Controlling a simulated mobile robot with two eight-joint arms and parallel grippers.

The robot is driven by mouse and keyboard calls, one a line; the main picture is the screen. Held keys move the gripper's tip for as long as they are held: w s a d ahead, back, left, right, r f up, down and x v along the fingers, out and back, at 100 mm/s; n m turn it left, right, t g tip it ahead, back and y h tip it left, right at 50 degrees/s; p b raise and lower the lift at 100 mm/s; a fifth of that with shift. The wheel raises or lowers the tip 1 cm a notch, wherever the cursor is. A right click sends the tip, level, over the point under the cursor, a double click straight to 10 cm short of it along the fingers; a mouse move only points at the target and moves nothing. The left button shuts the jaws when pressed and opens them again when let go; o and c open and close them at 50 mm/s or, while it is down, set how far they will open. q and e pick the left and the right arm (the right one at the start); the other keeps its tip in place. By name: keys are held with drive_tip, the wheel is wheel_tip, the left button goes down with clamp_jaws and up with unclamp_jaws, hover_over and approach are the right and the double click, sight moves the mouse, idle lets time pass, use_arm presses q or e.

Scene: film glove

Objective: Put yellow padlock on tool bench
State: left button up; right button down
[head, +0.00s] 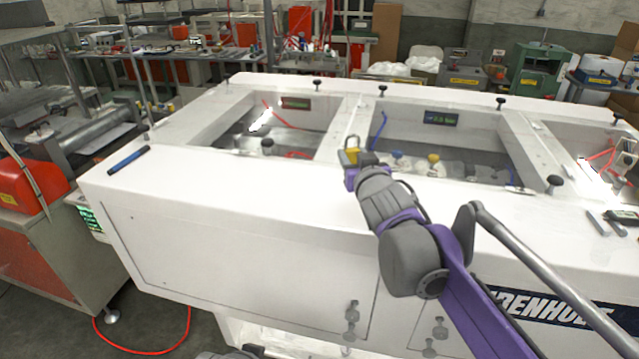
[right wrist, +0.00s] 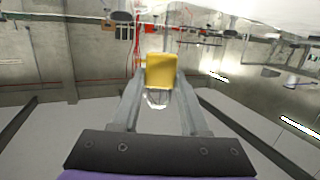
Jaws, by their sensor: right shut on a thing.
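The yellow padlock (head: 350,156) shows in the head view over the front rim of the white machine, with its shackle upward. My right gripper (head: 352,164) is shut on it. In the right wrist view, the padlock's yellow body (right wrist: 161,71) sits between the two finger tips, with its clear-looking shackle toward the palm. I cannot tell whether the padlock touches the rim or hangs above it. A bench with tools (head: 200,53) stands at the back left; whether it is the tool bench is unclear. My left gripper is not clearly in view.
The white machine (head: 230,225) fills the middle, with open bays and small black knobs along its rim. A blue marker-like item (head: 128,159) lies on its left corner. Dark small items (head: 610,222) lie at the right. A red hose (head: 150,351) runs on the floor.

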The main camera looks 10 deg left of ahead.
hover_over(351, 202)
drive_tip(key=f, duration=0.4)
drive_tip(key=shift+s+f+b, duration=0.25)
drive_tip(key=shift+b, duration=0.05)
drive_tip(key=f, duration=0.3)
drive_tip(key=shift+w+f+b, duration=0.3)
drive_tip(key=shift+f+b, duration=0.05)
drive_tip(key=shift+f, duration=0.05)
drive_tip(key=shift+s+f, duration=0.1)
drive_tip(key=shift+f, duration=0.1)
drive_tip(key=shift+s+r, duration=0.1)
drive_tip(key=shift+r, duration=0.05)
use_arm(q)
drive_tip(key=shift+s+d+f, duration=0.1)
drive_tip(key=shift+s+f, duration=0.8)
drive_tip(key=shift+f, duration=0.2)
use_arm(e)
drive_tip(key=c, duration=0.8)
unclamp_jaws()
drive_tip(key=shift+f, duration=0.2)
drive_tip(key=shift+c, duration=0.2)
drive_tip(key=o, duration=0.4)
